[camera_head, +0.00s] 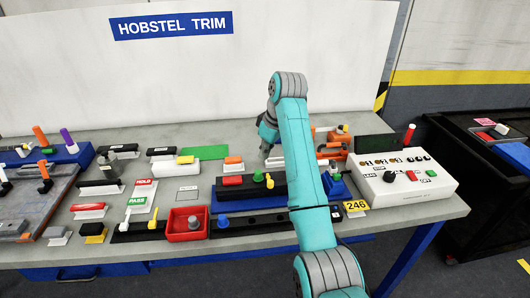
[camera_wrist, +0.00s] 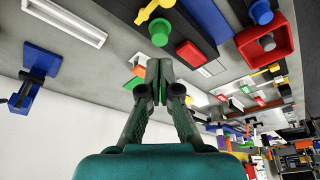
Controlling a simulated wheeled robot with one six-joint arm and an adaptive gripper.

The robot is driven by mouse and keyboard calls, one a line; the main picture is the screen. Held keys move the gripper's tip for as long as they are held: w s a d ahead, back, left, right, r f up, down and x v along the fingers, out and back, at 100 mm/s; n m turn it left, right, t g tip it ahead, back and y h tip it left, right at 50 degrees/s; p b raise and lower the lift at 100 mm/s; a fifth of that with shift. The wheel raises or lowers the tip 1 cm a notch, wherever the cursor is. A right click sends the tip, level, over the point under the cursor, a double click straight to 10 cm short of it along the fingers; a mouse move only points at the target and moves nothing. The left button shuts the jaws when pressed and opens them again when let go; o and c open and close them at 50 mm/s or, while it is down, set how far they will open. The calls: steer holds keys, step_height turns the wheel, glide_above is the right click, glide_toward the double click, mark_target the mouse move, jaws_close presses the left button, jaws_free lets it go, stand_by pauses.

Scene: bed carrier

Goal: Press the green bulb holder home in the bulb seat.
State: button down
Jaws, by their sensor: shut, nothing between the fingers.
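A yellow part (camera_head: 258,176) stands beside the green one, and a red piece (camera_head: 232,180) lies further left on the block. The wrist view shows the green part (camera_wrist: 160,32) just beyond my gripper (camera_wrist: 159,77), apart from its fingertips. My gripper is shut and empty.
A red bin (camera_head: 187,224) and a black strip with a blue knob (camera_head: 223,222) lie in front. A white control box (camera_head: 404,181) stands right, a blue fixture (camera_head: 335,185) beside my arm. Several small parts crowd the left bench. The white board (camera_head: 200,70) rises behind.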

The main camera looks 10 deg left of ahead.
mark_target(258, 171)
steer(key=shift+n+g, duration=0.3)
steer(key=shift+n, duration=0.4)
steer(key=shift+w+x, duration=0.2)
steer(key=shift+x, duration=3.05)
steer(key=shift+f, duration=0.25)
steer(key=shift+r, duration=1.55)
